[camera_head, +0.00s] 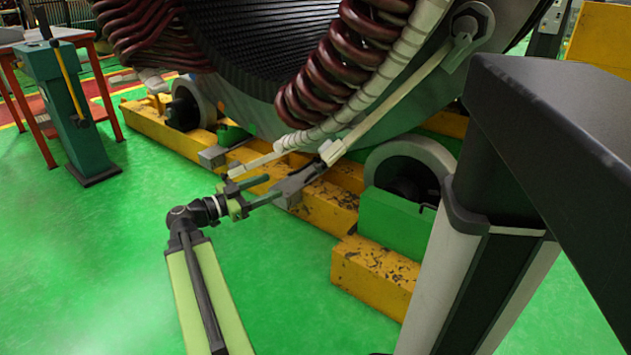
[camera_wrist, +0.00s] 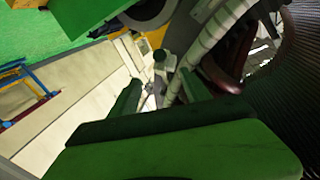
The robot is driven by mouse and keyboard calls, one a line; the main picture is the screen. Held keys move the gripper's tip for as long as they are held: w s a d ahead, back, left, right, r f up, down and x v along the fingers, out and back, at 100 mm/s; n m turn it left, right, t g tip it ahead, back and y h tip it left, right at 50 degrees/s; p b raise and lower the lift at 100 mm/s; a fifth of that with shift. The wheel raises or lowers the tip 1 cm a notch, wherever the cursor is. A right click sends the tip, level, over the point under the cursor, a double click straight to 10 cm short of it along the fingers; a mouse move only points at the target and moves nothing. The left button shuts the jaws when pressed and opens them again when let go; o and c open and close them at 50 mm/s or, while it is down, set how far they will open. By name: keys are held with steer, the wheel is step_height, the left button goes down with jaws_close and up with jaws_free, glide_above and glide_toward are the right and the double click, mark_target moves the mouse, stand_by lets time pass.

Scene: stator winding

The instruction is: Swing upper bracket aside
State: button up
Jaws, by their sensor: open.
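A grey metal bracket with a round bolt (camera_head: 466,28) sits high on the stator's face at the upper right in the head view. I cannot tell for sure that it is the upper bracket. A pale bar (camera_head: 390,100) runs from it down to a small grey clamp (camera_head: 331,152) near the stator's lower rim. My gripper (camera_head: 270,189) is low, just left of that clamp, with its green fingers apart and nothing seen between them. In the wrist view, my gripper (camera_wrist: 160,82) points at a small metal fitting (camera_wrist: 160,57) beyond its fingertips. Contact cannot be told.
Dark red coils (camera_head: 335,65) and a white wrapped bar (camera_head: 300,138) lie close above my gripper. A worn yellow base beam (camera_head: 370,275) and a roller (camera_head: 410,170) stand to its right.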

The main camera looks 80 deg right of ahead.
mark_target(315, 168)
steer(key=x, duration=1.7)
steer(key=shift+d+f, duration=0.1)
steer(key=shift+d, duration=0.05)
jaws_close()
steer(key=shift+w, duration=0.1)
stand_by(0.5)
